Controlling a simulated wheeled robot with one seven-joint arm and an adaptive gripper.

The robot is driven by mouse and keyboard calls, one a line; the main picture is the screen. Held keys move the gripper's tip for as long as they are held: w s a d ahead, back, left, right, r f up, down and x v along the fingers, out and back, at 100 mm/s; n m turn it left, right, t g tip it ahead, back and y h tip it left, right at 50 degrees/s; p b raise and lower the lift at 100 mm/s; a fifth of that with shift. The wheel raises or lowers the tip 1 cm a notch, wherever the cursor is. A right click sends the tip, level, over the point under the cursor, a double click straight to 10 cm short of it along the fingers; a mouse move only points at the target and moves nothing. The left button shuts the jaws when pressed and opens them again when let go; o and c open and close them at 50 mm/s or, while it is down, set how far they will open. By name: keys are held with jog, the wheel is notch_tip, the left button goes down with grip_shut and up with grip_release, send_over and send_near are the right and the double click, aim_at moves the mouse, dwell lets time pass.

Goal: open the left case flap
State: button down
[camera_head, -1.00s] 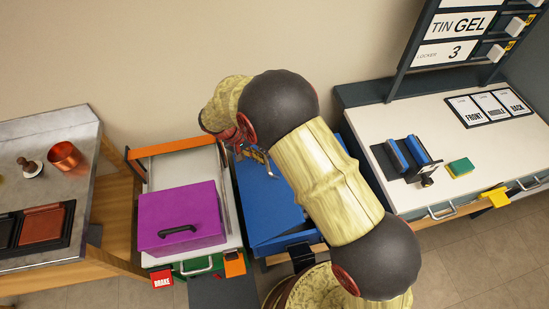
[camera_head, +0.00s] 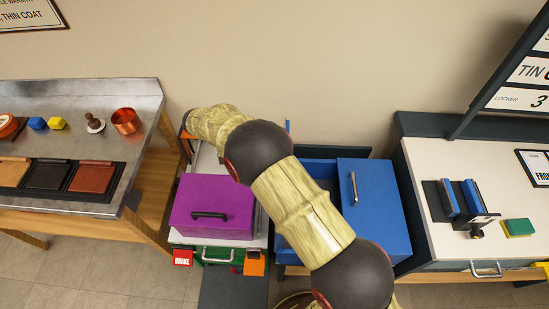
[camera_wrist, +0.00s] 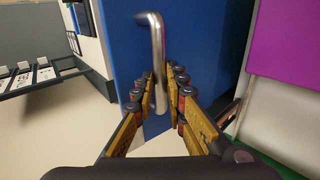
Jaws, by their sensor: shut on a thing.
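The blue case (camera_head: 292,245) stands between the purple box and the white-topped bench in the head view. Its right flap (camera_head: 380,215) lies flat with a metal handle on it. To the left of that flap, part of the case's inside (camera_head: 322,168) shows open. In the wrist view the left flap (camera_wrist: 125,30) stands as a blue panel with a metal bar handle (camera_wrist: 157,45). My gripper (camera_wrist: 161,92) is shut on this handle, with a finger on each side. In the head view my arm hides the gripper and most of the left flap.
A purple box (camera_head: 212,195) with a black handle sits close on the left. A metal-topped table (camera_head: 90,95) is farther left. The white-topped bench (camera_head: 430,150) with a blue-padded holder and a green-yellow sponge (camera_head: 518,227) stands right.

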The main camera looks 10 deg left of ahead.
jog(key=shift+s+f, duration=0.3)
jog(key=shift+f, duration=0.45)
jog(key=c, duration=2.1)
grip_release()
jog(key=shift+w+f, duration=0.1)
jog(key=shift+c, duration=0.2)
jog(key=o, duration=0.3)
jog(key=shift+w+a+r, duration=0.1)
jog(key=shift+r, duration=0.2)
jog(key=shift+o, duration=0.2)
jog(key=shift+r, duration=0.1)
jog(key=v, duration=1.2)
jog(key=shift+a, duration=0.1)
jog(key=shift+w, duration=0.1)
